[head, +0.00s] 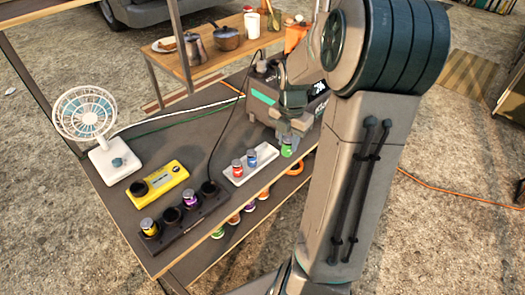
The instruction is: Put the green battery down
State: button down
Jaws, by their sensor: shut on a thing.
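The green battery (287,148) is upright at the right end of a white tray (236,180). I cannot tell whether it touches the tray or hangs just above or beside it. My gripper (287,137) points down and is shut on the top of the green battery. A red battery (237,168) and a blue battery (252,159) stand in the tray, left of the green one. My arm hides part of the table's right side.
A black charger (196,220) with a yellow battery (149,228) and a purple battery (190,197) stands at the front left. Behind it are a yellow device (157,181) and a fan (105,160). A dark box (262,98) stands behind my gripper. Cables cross the table.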

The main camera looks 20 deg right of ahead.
jog(key=shift+d, duration=0.1)
jog(key=shift+w+f+n, duration=0.1)
jog(key=shift+w+n, duration=0.05)
jog(key=shift+n, duration=0.15)
jog(key=w+f, duration=0.2)
jog(key=w, duration=0.1)
jog(key=w+a+f, duration=0.1)
jog(key=w+f, duration=0.1)
jog(key=w, duration=0.2)
jog(key=w+f, duration=0.2)
jog(key=w, duration=0.2)
jog(key=shift+a+f, duration=0.35)
jog(key=shift+w+f, duration=0.1)
jog(key=shift+f, duration=1.9)
jog(key=shift+f, duration=0.1)
jog(key=c, duration=1.1)
grip_release()
